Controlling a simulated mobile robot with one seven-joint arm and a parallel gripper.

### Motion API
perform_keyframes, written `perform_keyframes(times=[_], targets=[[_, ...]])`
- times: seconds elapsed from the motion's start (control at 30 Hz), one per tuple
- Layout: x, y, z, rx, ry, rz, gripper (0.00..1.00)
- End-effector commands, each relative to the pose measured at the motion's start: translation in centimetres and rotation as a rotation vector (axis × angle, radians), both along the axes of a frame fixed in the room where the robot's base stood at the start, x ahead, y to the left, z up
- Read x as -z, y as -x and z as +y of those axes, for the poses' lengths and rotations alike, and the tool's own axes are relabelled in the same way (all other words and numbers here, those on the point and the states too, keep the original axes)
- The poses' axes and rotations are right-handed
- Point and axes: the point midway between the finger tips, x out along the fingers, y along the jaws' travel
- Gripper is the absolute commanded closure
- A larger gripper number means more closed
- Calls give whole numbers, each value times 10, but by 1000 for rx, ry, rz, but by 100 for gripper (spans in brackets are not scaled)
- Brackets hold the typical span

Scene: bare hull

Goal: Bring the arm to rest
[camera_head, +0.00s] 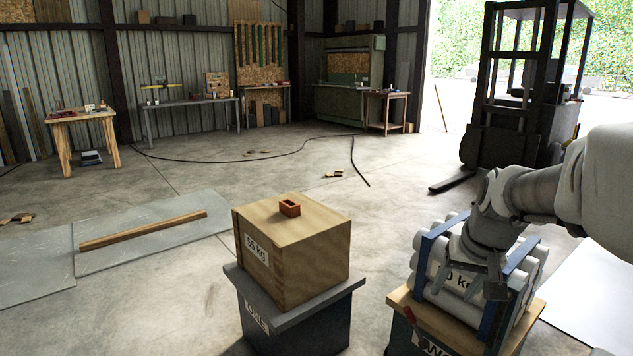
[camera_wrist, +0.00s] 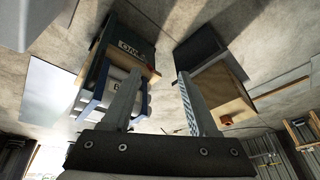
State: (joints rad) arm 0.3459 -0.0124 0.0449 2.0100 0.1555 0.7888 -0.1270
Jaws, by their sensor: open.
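My gripper (camera_head: 490,280) is at the end of my arm on the right of the head view, in front of or above a blue rack (camera_head: 425,245) of white cylinders. It hides part of the rack and its label. In the wrist view my gripper (camera_wrist: 156,82) has its two fingers well apart, with only floor between them. The rack (camera_wrist: 88,106) shows beyond the left finger, and a wooden box (camera_wrist: 228,100) beyond the right one. I cannot tell whether the gripper touches the rack.
The wooden box (camera_head: 300,255) marked 55 kg, with a small orange block (camera_head: 290,208) on top, stands on a dark pedestal (camera_head: 295,325) left of the rack. The rack stands on another pedestal (camera_head: 400,335). A forklift (camera_head: 515,120) is behind. Floor further left holds a plank (camera_head: 143,230).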

Motion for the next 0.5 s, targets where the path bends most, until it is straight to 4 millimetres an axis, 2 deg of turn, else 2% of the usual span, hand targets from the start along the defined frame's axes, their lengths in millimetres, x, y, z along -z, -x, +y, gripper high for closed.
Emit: perform_keyframes(times=[0.03, 0.23, 0.33, 0.5], targets=[[-4, 17, 19, -11, -10, -4, 41], [-8, 81, 76, -35, -65, -3, 41], [-15, 110, 92, -69, -56, -17, 41], [-28, 150, 101, -152, 22, -60, 41]])
